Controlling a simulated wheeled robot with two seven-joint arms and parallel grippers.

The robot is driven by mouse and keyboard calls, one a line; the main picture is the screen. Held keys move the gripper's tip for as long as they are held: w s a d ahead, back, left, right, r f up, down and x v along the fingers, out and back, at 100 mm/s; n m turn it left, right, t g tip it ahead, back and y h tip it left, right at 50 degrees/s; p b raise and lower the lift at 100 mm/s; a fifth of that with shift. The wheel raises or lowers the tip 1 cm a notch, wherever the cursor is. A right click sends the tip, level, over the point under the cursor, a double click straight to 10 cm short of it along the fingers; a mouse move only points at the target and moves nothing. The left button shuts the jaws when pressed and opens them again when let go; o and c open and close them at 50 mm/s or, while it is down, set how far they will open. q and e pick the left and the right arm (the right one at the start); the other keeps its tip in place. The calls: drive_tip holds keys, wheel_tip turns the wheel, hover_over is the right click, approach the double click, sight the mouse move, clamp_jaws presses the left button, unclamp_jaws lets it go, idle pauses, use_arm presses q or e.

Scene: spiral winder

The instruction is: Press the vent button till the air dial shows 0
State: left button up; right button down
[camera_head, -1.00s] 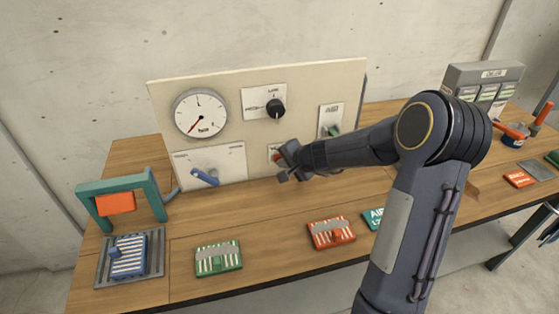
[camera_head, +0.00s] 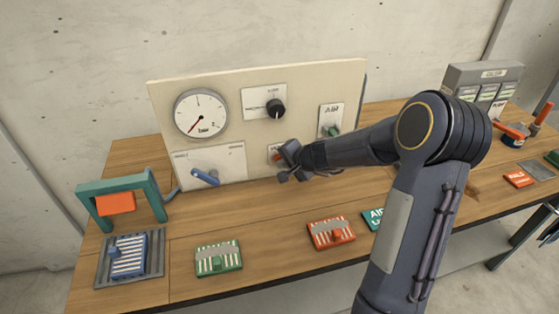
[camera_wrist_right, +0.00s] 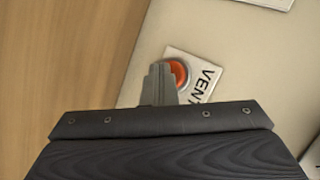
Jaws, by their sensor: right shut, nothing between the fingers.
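The round white air dial (camera_head: 201,113) is on the left of the upright cream panel (camera_head: 225,85). Its red needle points to the lower left; the numbers are too small to read. The red vent button (camera_head: 277,156) is low on the panel, partly hidden by my right gripper (camera_head: 283,172). In the right wrist view the button (camera_wrist_right: 178,74) sits on a white plate marked VENT (camera_wrist_right: 203,80). My right gripper (camera_wrist_right: 160,70) is shut and empty, its tips close beside the button. I cannot tell if they touch it. My left gripper is not in view.
The panel also carries a black knob (camera_head: 275,108), a blue lever (camera_head: 204,177) and a green AIR switch (camera_head: 333,131).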

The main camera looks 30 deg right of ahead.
drive_tip(key=shift+s, duration=0.1)
drive_tip(key=shift+s+a+b, duration=0.2)
drive_tip(key=shift+s+b, duration=0.35)
drive_tip(key=shift+s, duration=0.15)
drive_tip(key=shift+s+a+f+b, duration=0.1)
drive_tip(key=shift+s+b, duration=0.3)
drive_tip(key=shift+s, duration=0.1)
drive_tip(key=shift+s+a+b, duration=0.25)
drive_tip(key=shift+s+b, duration=0.15)
drive_tip(key=shift+s, duration=0.6)
drive_tip(key=shift+s+a+b, duration=0.25)
drive_tip(key=shift+s+b, duration=0.1)
drive_tip(key=shift+s, duration=0.6)
